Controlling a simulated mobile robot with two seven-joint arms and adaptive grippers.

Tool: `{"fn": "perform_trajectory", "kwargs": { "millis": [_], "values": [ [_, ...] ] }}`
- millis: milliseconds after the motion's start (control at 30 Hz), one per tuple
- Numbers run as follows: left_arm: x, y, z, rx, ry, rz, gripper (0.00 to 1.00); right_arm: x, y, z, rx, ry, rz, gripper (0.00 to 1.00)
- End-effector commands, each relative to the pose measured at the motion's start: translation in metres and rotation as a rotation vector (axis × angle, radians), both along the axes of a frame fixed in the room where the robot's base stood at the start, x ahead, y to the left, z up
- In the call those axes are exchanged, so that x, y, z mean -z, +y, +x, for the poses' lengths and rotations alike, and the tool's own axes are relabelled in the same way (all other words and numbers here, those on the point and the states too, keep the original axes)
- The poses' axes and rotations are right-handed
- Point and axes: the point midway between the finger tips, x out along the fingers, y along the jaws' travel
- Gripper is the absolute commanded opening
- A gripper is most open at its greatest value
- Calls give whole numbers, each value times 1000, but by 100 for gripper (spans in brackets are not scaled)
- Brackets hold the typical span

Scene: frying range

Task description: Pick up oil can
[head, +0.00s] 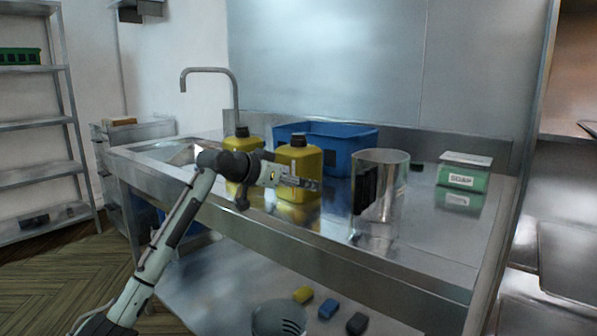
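Two yellow cans with dark caps stand upright on the steel counter (430,235). The nearer yellow can (298,158) is right of the other yellow can (240,145); no label is readable, so I cannot tell which is the oil can. My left gripper (316,184) reaches in from the left at counter height, across the lower front of the nearer can. It hides part of that can, and my wrist hides part of the farther one. I cannot tell whether the fingers touch the can or are open or shut. My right gripper is not in view.
A blue crate (351,145) stands behind the cans. A shiny cylinder (393,180) stands to their right, with a green and white soap box (463,180) beyond. A sink with a tall faucet (236,90) is at left. Sponges (328,308) lie on the lower shelf.

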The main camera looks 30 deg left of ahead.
Motion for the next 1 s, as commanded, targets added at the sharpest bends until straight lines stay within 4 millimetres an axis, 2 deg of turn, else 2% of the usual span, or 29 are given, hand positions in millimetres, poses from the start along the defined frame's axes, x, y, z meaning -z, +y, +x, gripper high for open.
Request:
{"fn": "perform_trajectory", "kwargs": {
  "millis": [100, 433, 567, 667, 833, 1000],
  "values": [
    [-2, 0, 0, 0, -3, -1, 38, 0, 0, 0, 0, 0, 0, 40],
    [-8, 0, 0, -1, -4, 1, 38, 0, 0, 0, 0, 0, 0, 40],
    [-23, 1, 0, -1, -6, 2, 38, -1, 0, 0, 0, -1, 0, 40],
    [-43, 1, 0, -2, -9, 2, 38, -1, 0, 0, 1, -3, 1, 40],
    [-62, 25, -27, -5, -4, 3, 38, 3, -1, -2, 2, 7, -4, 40],
    [-85, 49, -57, -3, -4, 4, 38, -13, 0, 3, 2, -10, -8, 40]
  ]
}}
